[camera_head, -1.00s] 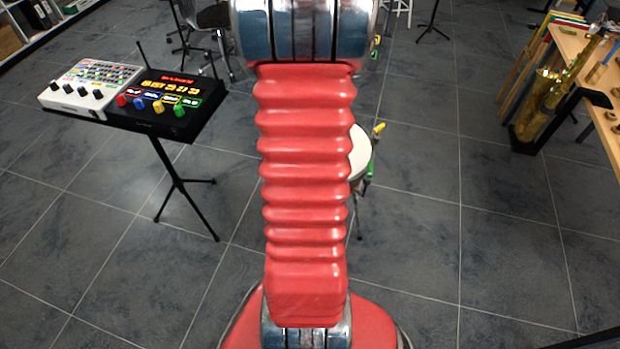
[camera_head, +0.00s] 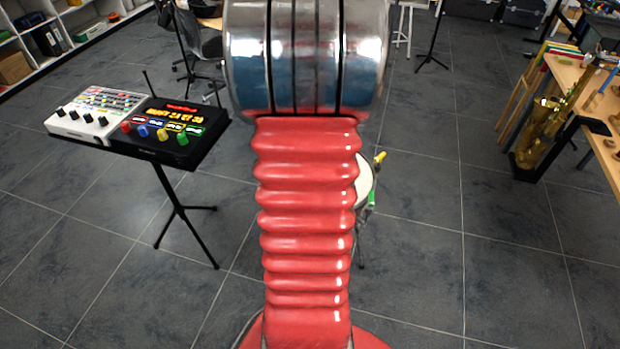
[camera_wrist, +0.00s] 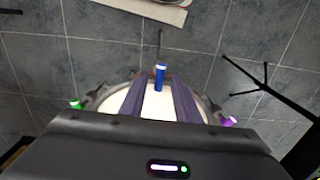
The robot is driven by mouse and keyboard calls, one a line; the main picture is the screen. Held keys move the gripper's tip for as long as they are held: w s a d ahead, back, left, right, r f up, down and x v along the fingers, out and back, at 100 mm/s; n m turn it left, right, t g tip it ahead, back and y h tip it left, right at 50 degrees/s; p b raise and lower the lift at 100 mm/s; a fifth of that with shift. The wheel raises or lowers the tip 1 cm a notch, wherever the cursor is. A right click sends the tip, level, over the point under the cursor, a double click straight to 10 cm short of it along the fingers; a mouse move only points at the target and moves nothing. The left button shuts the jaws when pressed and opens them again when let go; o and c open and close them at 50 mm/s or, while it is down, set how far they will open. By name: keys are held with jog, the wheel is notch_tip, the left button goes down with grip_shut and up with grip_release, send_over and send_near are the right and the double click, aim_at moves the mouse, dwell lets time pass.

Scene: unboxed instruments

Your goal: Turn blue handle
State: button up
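The blue handle (camera_wrist: 160,76) stands upright in the picture at the far rim of a round drum with a pale head (camera_wrist: 158,104) in the wrist view. My gripper (camera_wrist: 159,80) is open, with its two purple-grey fingers reaching over the drum head. The handle shows between and slightly beyond the fingertips; I cannot tell whether they touch it. In the head view the drum (camera_head: 364,182) is mostly hidden behind my red arm. The blue handle and my gripper do not show there.
Other drum handles are green (camera_wrist: 76,105), purple (camera_wrist: 228,121) and yellow (camera_head: 380,157). A tripod stand (camera_wrist: 264,87) is right of the drum. Electronic boxes (camera_head: 165,132) stand left, a saxophone (camera_head: 543,135) and wooden table (camera_head: 590,103) right. Tiled floor is open between.

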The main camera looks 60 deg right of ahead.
notch_tip(320, 180, up, 11)
jog(key=shift+f, duration=0.2)
dwell(0.4)
jog(key=w+a+r+n+t+h, duration=0.1)
jog(key=w+a+r+n, duration=0.3)
jog(key=w+a, duration=0.3)
jog(key=w+a+r+n+t, duration=0.1)
jog(key=w+a+r+n, duration=0.25)
jog(key=a, duration=0.45)
jog(key=a+r+n+t, duration=0.1)
jog(key=a+n, duration=0.2)
jog(key=a, duration=0.4)
jog(key=a+r+n+t, duration=0.1)
jog(key=a+r+n, duration=0.1)
jog(key=a, duration=0.5)
jog(key=a+r+n+t+y, duration=0.1)
jog(key=a+n, duration=0.3)
jog(key=a, duration=0.2)
jog(key=shift+w+a+r+t, duration=0.25)
jog(key=shift+a+r+t, duration=0.05)
jog(key=shift+a+r, duration=0.1)
jog(key=shift+s, duration=0.1)
